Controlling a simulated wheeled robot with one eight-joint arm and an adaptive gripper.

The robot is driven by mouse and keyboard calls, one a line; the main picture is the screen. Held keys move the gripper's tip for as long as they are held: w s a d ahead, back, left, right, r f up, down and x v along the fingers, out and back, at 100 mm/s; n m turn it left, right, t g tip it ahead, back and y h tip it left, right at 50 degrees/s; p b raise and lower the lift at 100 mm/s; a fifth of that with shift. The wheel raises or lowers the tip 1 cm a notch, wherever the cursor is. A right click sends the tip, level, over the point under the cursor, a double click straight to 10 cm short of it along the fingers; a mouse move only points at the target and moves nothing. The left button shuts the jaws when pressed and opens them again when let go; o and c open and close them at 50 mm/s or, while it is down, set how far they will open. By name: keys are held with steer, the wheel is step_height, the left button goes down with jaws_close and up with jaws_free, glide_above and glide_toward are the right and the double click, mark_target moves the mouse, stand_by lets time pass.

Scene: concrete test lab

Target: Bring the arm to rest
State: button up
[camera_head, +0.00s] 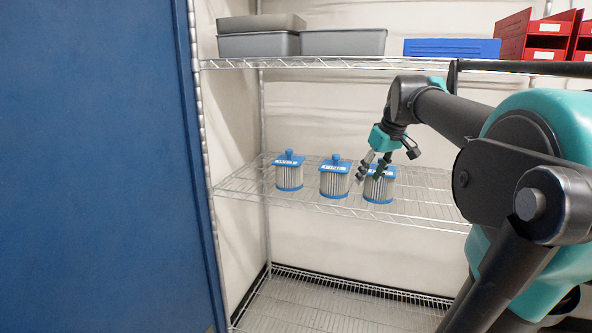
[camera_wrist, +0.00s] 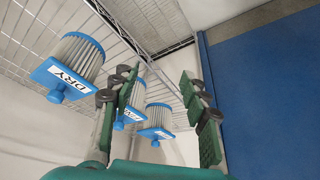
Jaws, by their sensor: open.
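My gripper (camera_head: 369,174) hangs from my arm at the middle wire shelf, just in front of the right-hand canister. Its fingers are spread with nothing between them; they also show in the wrist view (camera_wrist: 158,82). Three ribbed white canisters with blue bases, lids and knobs stand in a row on that shelf: left (camera_head: 289,176), middle (camera_head: 334,182) and right (camera_head: 380,189). The fingers partly cover the right one. In the wrist view, which is turned over, the nearest canister (camera_wrist: 80,58) has a label reading DRY and is outside the fingers.
The middle wire shelf (camera_head: 235,188) has free room beside the canisters. The upper shelf (camera_head: 280,62) holds grey bins (camera_head: 343,42), a blue bin (camera_head: 452,48) and red bins (camera_head: 540,35). A blue panel (camera_head: 95,170) stands at left. The lower shelf (camera_head: 320,305) is empty where visible.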

steer(key=s+f+m, duration=0.1)
steer(key=s+f, duration=0.5)
steer(key=f, duration=0.4)
steer(key=s+a+f+m+h, duration=0.1)
steer(key=s+f+m, duration=0.1)
steer(key=s+f, duration=0.4)
steer(key=s+a+f+m+h, duration=0.1)
steer(key=s+f, duration=0.6)
steer(key=f, duration=0.9)
steer(key=shift+f+m, duration=0.15)
steer(key=shift+m, duration=0.55)
steer(key=shift+o, duration=0.6)
